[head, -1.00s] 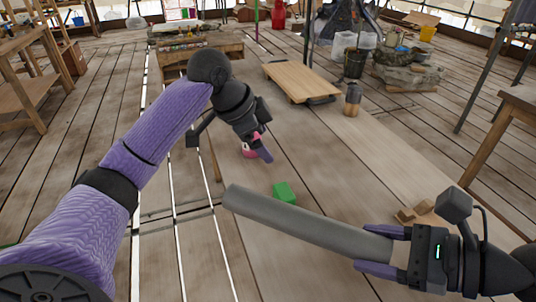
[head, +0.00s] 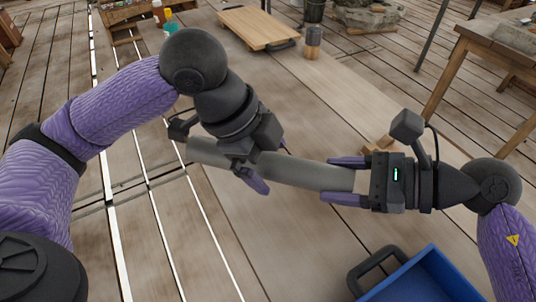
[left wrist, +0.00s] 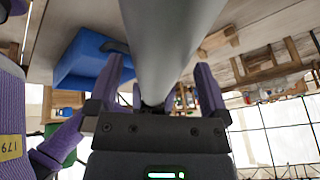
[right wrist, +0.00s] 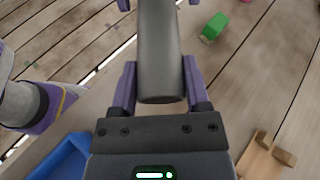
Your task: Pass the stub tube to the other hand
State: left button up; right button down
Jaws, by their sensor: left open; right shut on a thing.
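The stub tube (head: 300,171) is a long grey cylinder lying nearly level across the middle of the head view. My right gripper (head: 345,180) is shut on its right end; in the right wrist view the tube (right wrist: 158,60) sits between the purple fingers. My left gripper (head: 270,165) is over the tube's left part, with its fingers on either side of it. In the left wrist view the tube (left wrist: 170,40) runs between the spread fingers, with the jaws open. The tube's stretch under the left gripper is hidden in the head view.
A blue tray (head: 430,275) with a dark handle is at the lower right. Small wooden blocks (head: 380,146) lie behind the right gripper. A green block (right wrist: 214,27) shows in the right wrist view. A wooden table (head: 490,50) stands at right.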

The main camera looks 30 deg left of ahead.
pick_arm(q)
jog(key=shift+w+d+f, duration=0.1)
jog(key=shift+f, duration=0.2)
grip_shut()
pick_arm(e)
grip_release()
jog(key=shift+d, duration=0.1)
